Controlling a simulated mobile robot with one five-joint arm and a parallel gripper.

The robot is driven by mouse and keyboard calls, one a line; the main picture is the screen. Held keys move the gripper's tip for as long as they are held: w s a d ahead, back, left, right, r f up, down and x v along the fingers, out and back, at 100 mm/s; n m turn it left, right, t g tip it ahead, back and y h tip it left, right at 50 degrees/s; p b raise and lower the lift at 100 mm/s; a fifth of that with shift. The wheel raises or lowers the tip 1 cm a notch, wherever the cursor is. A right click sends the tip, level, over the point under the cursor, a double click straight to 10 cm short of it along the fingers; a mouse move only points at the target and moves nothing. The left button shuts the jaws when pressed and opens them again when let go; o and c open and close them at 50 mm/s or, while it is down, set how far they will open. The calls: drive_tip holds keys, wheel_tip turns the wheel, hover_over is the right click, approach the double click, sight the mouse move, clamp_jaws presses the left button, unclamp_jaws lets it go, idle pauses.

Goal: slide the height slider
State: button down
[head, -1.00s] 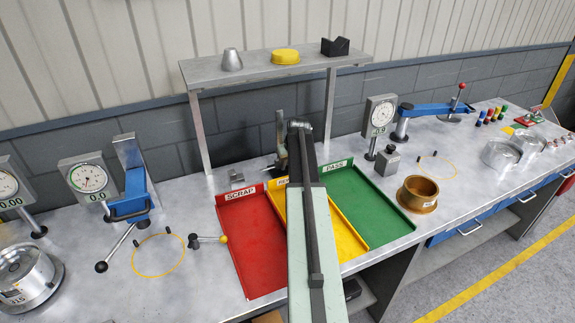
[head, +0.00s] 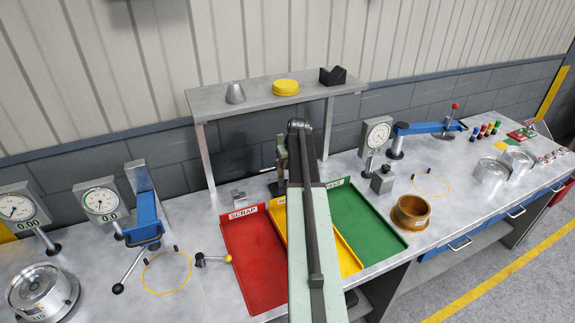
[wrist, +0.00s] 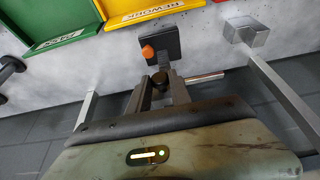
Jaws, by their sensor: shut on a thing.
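The height stand shows behind the coloured trays in the head view, with a grey-green slider (head: 281,152) on its upright, partly covered by my arm. In the wrist view its dark square base (wrist: 165,40) lies beyond my gripper, with an orange tip (wrist: 147,52) over it. A dark round knob (wrist: 160,78), which seems to belong to the slider, sits between the jaws of my gripper (wrist: 161,86). The gripper is shut on this slider part. My arm hides the fingertips in the head view, and how high the slider stands on the upright is unclear.
Red (head: 252,262), yellow (head: 350,262) and green (head: 365,225) trays lie in front of the stand. A shelf (head: 255,98) stands behind and above it. A small metal block (head: 238,198) is left of the stand, a dial gauge (head: 377,134) to the right.

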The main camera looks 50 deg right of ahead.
drive_tip(key=shift+f, duration=0.1)
drive_tip(key=c, duration=1.2)
unclamp_jaws()
drive_tip(key=p+v, duration=0.7)
drive_tip(key=shift+r, duration=0.35)
drive_tip(key=shift+s, duration=0.1)
drive_tip(key=shift+f, duration=0.1)
